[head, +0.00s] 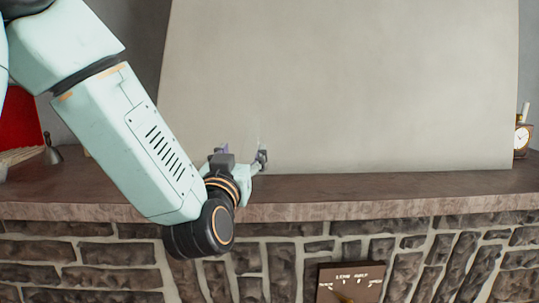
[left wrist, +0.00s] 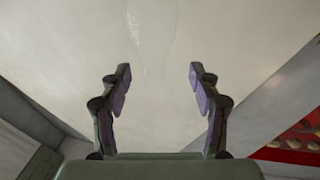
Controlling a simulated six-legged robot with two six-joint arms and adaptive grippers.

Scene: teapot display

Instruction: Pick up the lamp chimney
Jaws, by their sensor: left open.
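The lamp chimney (left wrist: 150,38) is clear, faint glass in the left wrist view. It shows upright against the pale wall, its lower end narrowing toward the gap between my fingers. My left gripper (left wrist: 160,85) is open, with purple pads on both fingers and nothing clearly held between them. In the head view my left gripper (head: 242,158) is low over the stone mantel, in front of the pale panel. The chimney is too faint there to place surely. My right gripper is not in view.
The stone mantel (head: 370,191) runs across the view above a brick front. A clock (head: 522,136) stands at its right end. A red thing (head: 20,122) and a small dark bell-like object (head: 52,152) are at the left. The mantel's middle right is clear.

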